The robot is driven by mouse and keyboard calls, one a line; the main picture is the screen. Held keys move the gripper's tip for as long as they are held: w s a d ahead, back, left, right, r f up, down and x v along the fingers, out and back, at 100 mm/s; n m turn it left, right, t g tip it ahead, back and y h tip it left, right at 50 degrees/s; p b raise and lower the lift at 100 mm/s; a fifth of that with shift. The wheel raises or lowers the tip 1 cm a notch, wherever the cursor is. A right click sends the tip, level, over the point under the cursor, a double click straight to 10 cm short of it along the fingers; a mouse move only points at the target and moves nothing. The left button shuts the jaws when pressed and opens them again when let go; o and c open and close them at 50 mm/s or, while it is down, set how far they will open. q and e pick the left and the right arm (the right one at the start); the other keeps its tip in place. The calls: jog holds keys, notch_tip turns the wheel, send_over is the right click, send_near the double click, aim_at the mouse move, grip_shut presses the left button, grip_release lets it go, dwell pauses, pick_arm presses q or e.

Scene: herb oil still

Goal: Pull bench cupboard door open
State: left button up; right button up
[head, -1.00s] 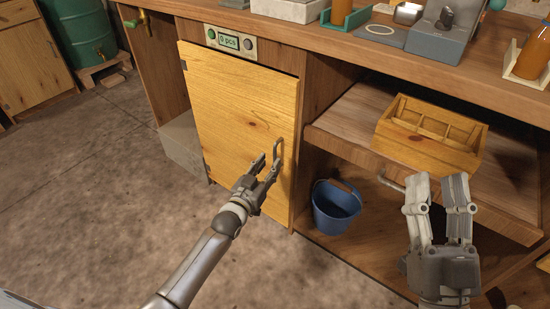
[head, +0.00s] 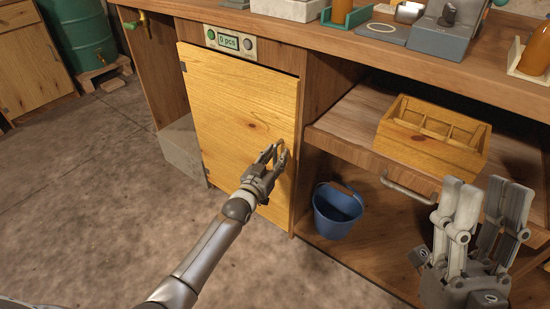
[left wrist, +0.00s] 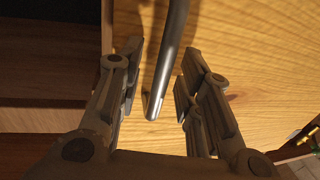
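The bench cupboard door (head: 235,110) is a pale wooden panel under the bench top and looks shut. Its metal bar handle (left wrist: 172,55) is near the right edge of the door. My left gripper (head: 276,153) is at the handle. In the left wrist view its fingers (left wrist: 157,90) stand apart, one on each side of the bar, with gaps visible. In the head view the fingers hide most of the handle. My right gripper (head: 487,190) is open and empty at the lower right, in front of the open shelf.
A blue bucket (head: 337,210) stands on the lower shelf just right of the door. A wooden divided box (head: 432,137) sits on a sliding shelf with its own handle (head: 408,191). A grey block (head: 183,150) stands left of the door. The floor before the door is clear.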

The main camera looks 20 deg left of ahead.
pick_arm(q)
jog(key=shift+c, duration=0.5)
grip_shut()
jog(key=shift+s, duration=0.15)
